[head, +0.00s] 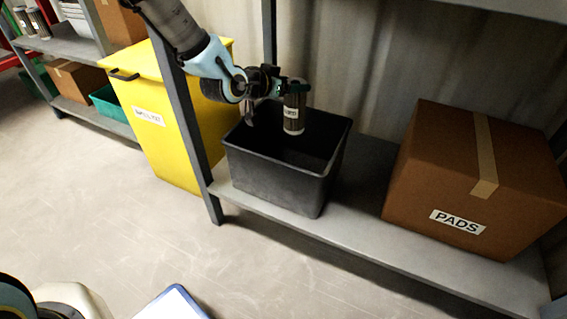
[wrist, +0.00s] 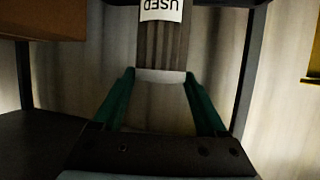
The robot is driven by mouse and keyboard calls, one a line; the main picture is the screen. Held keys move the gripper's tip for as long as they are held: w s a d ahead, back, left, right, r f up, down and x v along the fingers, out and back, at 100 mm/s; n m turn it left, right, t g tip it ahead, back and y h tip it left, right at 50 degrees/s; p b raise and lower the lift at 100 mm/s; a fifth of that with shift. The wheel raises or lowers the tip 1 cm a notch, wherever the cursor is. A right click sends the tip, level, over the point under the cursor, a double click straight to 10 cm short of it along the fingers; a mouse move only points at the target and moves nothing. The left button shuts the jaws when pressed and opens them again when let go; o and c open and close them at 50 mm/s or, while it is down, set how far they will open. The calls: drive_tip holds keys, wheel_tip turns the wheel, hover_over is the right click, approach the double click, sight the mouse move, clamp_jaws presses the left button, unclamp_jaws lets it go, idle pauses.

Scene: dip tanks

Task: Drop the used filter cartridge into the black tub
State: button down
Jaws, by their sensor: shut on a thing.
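The used filter cartridge (head: 293,113) is a dark cylinder with a white label and a pale lower end. In the wrist view the cartridge (wrist: 161,48) carries a label reading "USED". My gripper (head: 287,85) is shut on it, with green fingers (wrist: 160,88) on both sides. The cartridge hangs roughly upright over the opening of the black tub (head: 272,181). The tub stands on the lower shelf, and its inside looks dark. Whether the cartridge's lower end is below the rim I cannot tell.
A brown box labelled "PADS" (head: 465,180) stands right of the tub on the grey shelf (head: 365,225). A yellow bin (head: 160,115) stands left, beyond a grey shelf post (head: 187,125). Another shelf board is above.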

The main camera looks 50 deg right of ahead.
sight(288, 104)
drive_tip(key=shift+f+b, duration=2)
drive_tip(key=shift+f, duration=1)
unclamp_jaws()
drive_tip(key=p+v, duration=0.2)
drive_tip(key=v, duration=0.8)
drive_tip(key=shift+a, duration=0.35)
drive_tip(key=shift+r, duration=0.15)
